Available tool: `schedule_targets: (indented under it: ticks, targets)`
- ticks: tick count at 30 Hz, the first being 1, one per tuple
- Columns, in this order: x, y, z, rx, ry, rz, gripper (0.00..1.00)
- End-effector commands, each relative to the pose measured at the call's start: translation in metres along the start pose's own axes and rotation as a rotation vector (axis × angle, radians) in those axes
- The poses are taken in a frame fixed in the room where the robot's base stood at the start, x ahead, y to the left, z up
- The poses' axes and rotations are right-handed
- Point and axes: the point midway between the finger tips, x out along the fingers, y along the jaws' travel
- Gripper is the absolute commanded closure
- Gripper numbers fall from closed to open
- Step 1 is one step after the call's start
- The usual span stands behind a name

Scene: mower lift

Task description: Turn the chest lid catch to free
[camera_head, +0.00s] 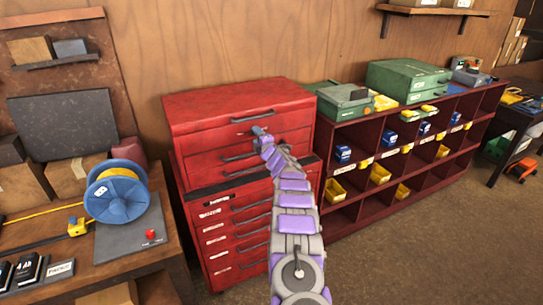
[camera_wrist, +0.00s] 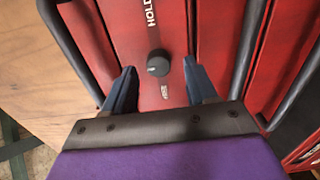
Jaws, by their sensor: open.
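The red tool chest (camera_head: 205,115) stands against the wooden wall, its lid shut. In the wrist view a small round black knob, the lid catch (camera_wrist: 158,62), sits on the red chest front, with a pale mark on its face. A black strip with the word HOLD (camera_wrist: 151,14) is above it, and a small label (camera_wrist: 165,91) too blurred to read is below it. My gripper (camera_wrist: 159,67) is open, its two blue fingers on either side of the knob with gaps between. In the head view my gripper (camera_head: 262,136) is at the upper chest front and the catch is hidden.
Long drawer handles (camera_wrist: 243,50) flank the knob and pass close to my fingers. A workbench with a blue and yellow reel (camera_head: 117,192) stands at the left. A red shelf unit (camera_head: 340,225) with bins is at the right. Floor at the lower right is clear.

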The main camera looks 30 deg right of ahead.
Motion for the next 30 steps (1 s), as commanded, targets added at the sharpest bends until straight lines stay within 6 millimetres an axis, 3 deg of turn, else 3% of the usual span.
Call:
schedule_targets:
  ticks: [11, 30]
  targets:
    - [-0.037, 0.0, -0.001, 0.011, -0.003, 0.002, 0.43]
    - [-0.122, -0.003, 0.0, 0.013, -0.002, 0.0, 0.43]
